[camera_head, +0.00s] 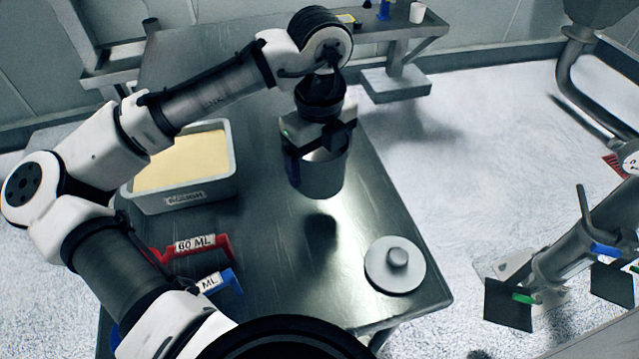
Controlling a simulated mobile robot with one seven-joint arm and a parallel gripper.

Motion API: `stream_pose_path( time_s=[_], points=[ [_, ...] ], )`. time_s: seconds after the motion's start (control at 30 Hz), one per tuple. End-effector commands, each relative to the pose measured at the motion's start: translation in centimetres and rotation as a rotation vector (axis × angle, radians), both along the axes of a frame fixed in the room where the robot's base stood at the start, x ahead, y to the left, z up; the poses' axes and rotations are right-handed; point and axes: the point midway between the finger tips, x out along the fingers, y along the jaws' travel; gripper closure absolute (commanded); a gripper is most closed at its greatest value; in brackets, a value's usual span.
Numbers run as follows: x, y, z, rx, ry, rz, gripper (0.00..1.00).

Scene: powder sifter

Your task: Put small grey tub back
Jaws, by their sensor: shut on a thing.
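The small grey tub (321,178) is a metal-grey cylinder near the middle of the view. My gripper (318,143) is shut on the tub at its top edge, reaching down from above. The tub appears held above the metal table (345,262), with a dark shadow on the tabletop below it. The inside of the tub is hidden by my gripper. A round light-grey lid with a knob (394,265) lies on the table to the lower right of the tub, apart from it.
A grey bin of pale yellow powder (185,198) stands left of the tub. A red 60 ML scoop (196,246) and a blue scoop (222,284) lie at the lower left. A side table (400,45) with small items stands behind. Pipework (565,258) is at the right.

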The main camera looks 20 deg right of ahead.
Motion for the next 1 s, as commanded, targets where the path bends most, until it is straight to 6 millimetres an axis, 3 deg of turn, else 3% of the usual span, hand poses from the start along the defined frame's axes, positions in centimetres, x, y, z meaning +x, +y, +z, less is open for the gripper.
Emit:
stream_pose_path(
  time_s=[0.1, 0.53, 0.97, 1.0],
  points=[
    [-0.1, 0.1, -2.2, 0.001, 0.001, 0.001, 0.48],
    [0.0, 0.0, -7.0, 0.000, 0.001, 0.001, 0.48],
    [0.0, 0.0, -7.9, -0.001, 0.001, 0.001, 0.48],
    [0.0, 0.0, -7.8, 0.000, 0.000, 0.001, 0.13]
  ],
)
